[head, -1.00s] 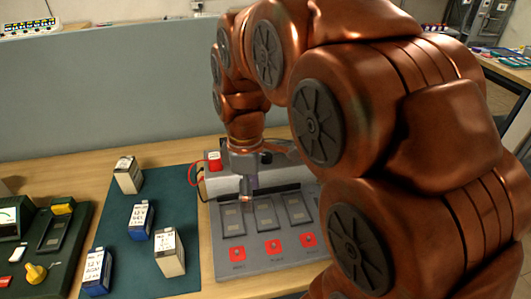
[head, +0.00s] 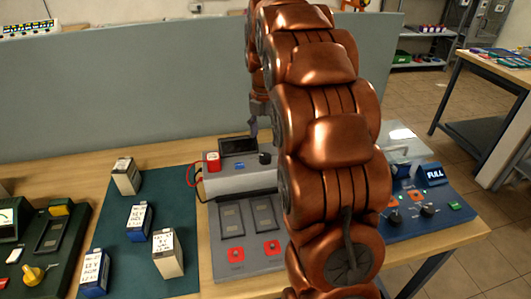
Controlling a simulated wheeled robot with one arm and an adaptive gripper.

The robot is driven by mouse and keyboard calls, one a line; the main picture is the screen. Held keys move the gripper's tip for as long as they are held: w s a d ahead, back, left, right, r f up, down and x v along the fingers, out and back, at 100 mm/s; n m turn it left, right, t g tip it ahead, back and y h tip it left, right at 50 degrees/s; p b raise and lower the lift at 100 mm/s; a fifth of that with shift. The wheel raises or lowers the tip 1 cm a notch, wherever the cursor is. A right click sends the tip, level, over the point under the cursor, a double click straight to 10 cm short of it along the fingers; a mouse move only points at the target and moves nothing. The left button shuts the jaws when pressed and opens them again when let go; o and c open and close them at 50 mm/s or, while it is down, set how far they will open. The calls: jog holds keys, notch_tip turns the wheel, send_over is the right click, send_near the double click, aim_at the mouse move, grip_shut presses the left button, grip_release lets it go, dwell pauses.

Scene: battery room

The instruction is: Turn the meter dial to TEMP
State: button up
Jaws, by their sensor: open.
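A grey unit (head: 228,181) stands at the middle of the table, with a dark screen (head: 238,146) and a black round dial (head: 265,158) on its raised rear part. No lettering around the dial can be read. A red block (head: 213,161) with cables is at its left. My gripper (head: 253,128) is above and behind the dial, apart from it, partly hidden by my arm. It is open, and nothing shows in it. My arm hides the unit's right side.
Several upright batteries (head: 139,222) stand on a green mat (head: 185,188). A dark green device with a gauge (head: 7,218) and yellow knob (head: 34,274) is at left. A blue panel (head: 447,214) is at right. A grey partition (head: 100,90) rises behind.

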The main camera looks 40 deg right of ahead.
aim_at(265, 156)
jog(key=shift+f+p, duration=0.9)
jog(key=shift+f, duration=2.55)
jog(key=c, duration=1.1)
jog(key=shift+c, duration=0.2)
